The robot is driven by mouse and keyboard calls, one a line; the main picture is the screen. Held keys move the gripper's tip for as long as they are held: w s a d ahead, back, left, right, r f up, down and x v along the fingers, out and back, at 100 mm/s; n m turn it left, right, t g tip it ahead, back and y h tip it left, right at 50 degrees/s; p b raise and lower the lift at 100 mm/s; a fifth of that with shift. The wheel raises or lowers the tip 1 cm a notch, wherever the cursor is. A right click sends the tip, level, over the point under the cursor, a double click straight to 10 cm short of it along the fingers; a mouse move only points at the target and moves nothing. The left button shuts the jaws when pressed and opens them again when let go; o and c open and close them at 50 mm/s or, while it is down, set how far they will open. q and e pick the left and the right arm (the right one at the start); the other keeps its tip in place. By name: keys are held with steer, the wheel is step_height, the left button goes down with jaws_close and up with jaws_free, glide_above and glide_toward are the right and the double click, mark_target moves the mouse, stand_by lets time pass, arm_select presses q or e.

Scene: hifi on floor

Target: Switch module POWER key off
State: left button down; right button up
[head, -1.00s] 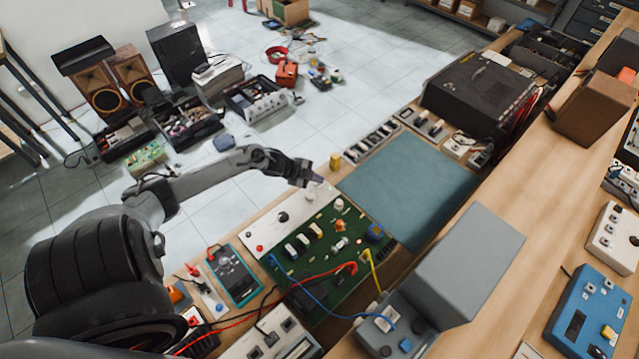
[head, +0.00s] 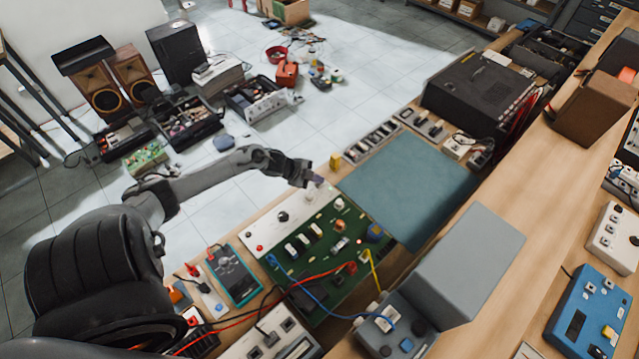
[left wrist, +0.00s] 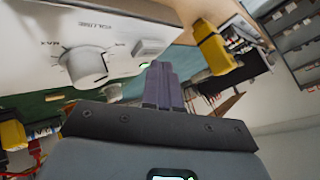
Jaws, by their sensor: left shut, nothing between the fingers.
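The module is a green circuit board (head: 345,281) with a white front panel (head: 268,234) along its far-left edge. In the left wrist view the white panel (left wrist: 45,22) carries a round knob (left wrist: 86,65) marked VOLUME and MAX. A small pale key (left wrist: 150,47) sits beside the knob; its lettering is too small to read, and I cannot tell its position. My left gripper (head: 318,182) is at the panel's far end. Its dark fingers (left wrist: 163,70) are shut and empty, with the tips just below the key; I cannot tell whether they touch it.
A yellow block (head: 336,161) stands just beyond the gripper and shows close by in the wrist view (left wrist: 213,48). A blue-green mat (head: 410,185) lies to the right, clear. Red, blue and yellow leads (head: 330,272) cross the near part of the board. A grey box (head: 470,265) stands at the near right.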

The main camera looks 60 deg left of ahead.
mark_target(317, 185)
arm_select(q)
steer(key=shift+f, duration=0.35)
steer(key=shift+r, duration=0.15)
steer(key=shift+r+p, duration=0.35)
steer(key=shift+p, duration=0.15)
steer(key=shift+r, duration=0.15)
step_height(317, 185, up, 6)
steer(key=p, duration=0.6)
steer(key=shift+f, duration=0.2)
